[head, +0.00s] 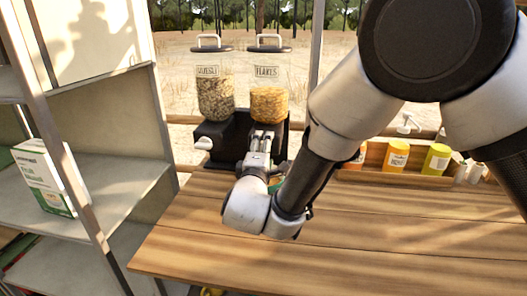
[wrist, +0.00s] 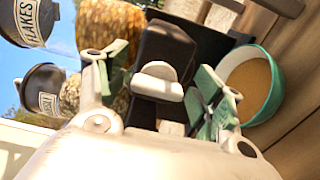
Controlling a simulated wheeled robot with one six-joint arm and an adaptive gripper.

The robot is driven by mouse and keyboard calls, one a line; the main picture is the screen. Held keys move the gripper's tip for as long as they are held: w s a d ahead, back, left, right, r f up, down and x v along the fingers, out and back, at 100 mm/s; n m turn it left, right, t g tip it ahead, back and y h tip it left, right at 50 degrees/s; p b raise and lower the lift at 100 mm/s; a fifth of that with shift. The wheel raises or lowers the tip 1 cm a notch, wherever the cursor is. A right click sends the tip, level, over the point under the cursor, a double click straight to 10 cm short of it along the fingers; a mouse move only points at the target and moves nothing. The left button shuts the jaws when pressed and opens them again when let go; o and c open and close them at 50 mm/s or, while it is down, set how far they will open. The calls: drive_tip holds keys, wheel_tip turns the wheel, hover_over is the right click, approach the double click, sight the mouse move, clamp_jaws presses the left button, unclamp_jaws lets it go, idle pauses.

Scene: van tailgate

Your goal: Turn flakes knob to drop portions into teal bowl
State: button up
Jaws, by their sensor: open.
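The flakes dispenser (head: 267,100) is a clear jar of golden flakes on a black base; its label also shows in the wrist view (wrist: 27,20). My gripper (head: 262,142) is in front of its base. In the wrist view my gripper (wrist: 158,85) is open, with green-padded fingers apart on either side of a pale half-round knob (wrist: 158,78). I cannot tell whether either finger touches it. The teal bowl (wrist: 253,82) is beyond the right finger, with tan in its inside. In the head view only a bit of the bowl (head: 275,182) shows beside my wrist.
The muesli dispenser (head: 215,95) stands just left of the flakes, with its own white knob (head: 204,143). A wooden rack (head: 385,178) with yellow jars (head: 436,159) is at the right. Shelves with a white-green box (head: 45,178) are at the left. The front tabletop (head: 350,240) is clear.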

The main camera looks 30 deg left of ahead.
drive_tip(key=v, duration=1.2)
idle(0.6)
